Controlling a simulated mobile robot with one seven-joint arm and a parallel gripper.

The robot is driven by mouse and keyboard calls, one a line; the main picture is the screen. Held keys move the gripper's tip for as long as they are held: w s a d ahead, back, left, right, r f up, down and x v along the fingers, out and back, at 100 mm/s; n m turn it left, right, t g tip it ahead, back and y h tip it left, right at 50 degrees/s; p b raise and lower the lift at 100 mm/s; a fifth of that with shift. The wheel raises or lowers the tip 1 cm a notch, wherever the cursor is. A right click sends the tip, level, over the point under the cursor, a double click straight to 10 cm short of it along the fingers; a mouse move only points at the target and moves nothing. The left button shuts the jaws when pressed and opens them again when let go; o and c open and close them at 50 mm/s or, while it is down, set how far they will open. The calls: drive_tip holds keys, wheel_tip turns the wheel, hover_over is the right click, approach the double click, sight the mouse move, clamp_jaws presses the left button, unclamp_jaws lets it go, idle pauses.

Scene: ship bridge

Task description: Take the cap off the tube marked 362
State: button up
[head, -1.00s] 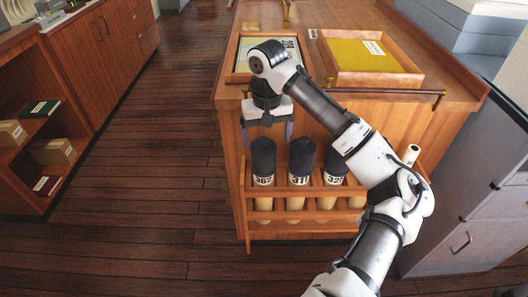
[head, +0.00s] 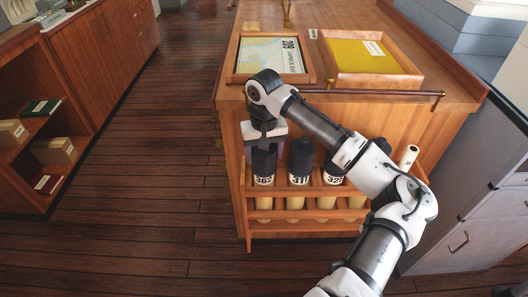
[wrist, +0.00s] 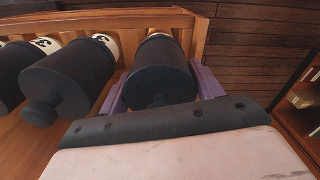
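The tube marked 362 (head: 263,181) stands at the left end of the wooden rack. Its black cap (head: 264,161) is on it and also fills the middle of the wrist view (wrist: 158,75). My gripper (head: 263,150) points down over this cap. In the wrist view its two purple fingers (wrist: 160,88) stand on either side of the cap, with a small gap visible at the left. The gripper is open. The tube's lower part is partly hidden by the rack's rails.
Tubes marked 311 (head: 299,180) and, it seems, 325 (head: 332,179) stand to the right, black-capped. A rolled chart (head: 409,156) sticks up farther right. The wooden rack (head: 300,226) is fixed to the chart table (head: 470,97), whose brass rail (head: 400,93) runs just above.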

drive_tip(key=c, duration=0.5)
drive_tip(key=shift+r, duration=0.2)
wheel_tip(320, 180, up, 28)
drive_tip(key=shift+f, duration=0.1)
